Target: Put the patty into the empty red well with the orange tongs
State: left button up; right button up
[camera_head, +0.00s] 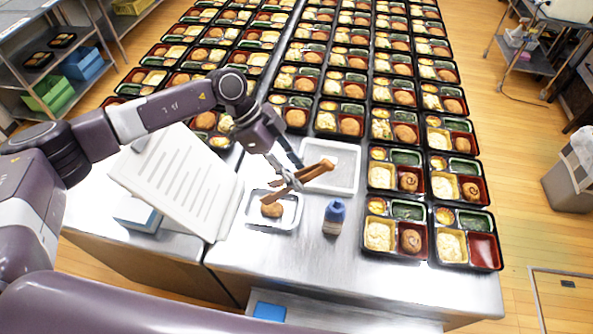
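The brown patty (271,210) lies in a small white tray (291,221) near the table's front. My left gripper (296,176) is shut on the orange tongs (317,171), which look brownish-orange, and holds them above the small tray. One end of the tongs is just above the patty; I cannot tell whether they touch. The empty red well (484,250) is in the nearest right bento tray (468,266), whose other wells hold food. My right gripper is not in view.
A larger empty white tray (343,190) lies behind the small tray. A white slotted board (177,177) leans at the left. Rows of filled bento trays cover the back. The table's front strip is bare.

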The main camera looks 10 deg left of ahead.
pick_arm(q)
jog(key=shift+o, duration=0.6)
jog(key=shift+w+f, duration=0.2)
jog(key=shift+f, duration=0.45)
jog(key=shift+o, duration=0.3)
jog(key=shift+r, duration=0.2)
notch_tip(320, 180, down, 3)
jog(key=shift+s+f+b, duration=0.1)
jog(key=shift+f+b, duration=0.1)
jog(key=shift+b, duration=0.25)
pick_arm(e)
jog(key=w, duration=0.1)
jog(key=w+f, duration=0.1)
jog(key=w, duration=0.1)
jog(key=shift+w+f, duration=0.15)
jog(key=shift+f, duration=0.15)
pick_arm(q)
jog(key=shift+f, duration=0.1)
notch_tip(320, 180, down, 3)
jog(key=shift+f+b, duration=0.15)
jog(key=shift+b, duration=0.5)
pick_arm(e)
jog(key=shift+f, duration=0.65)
pick_arm(q)
jog(key=shift+c, duration=0.5)
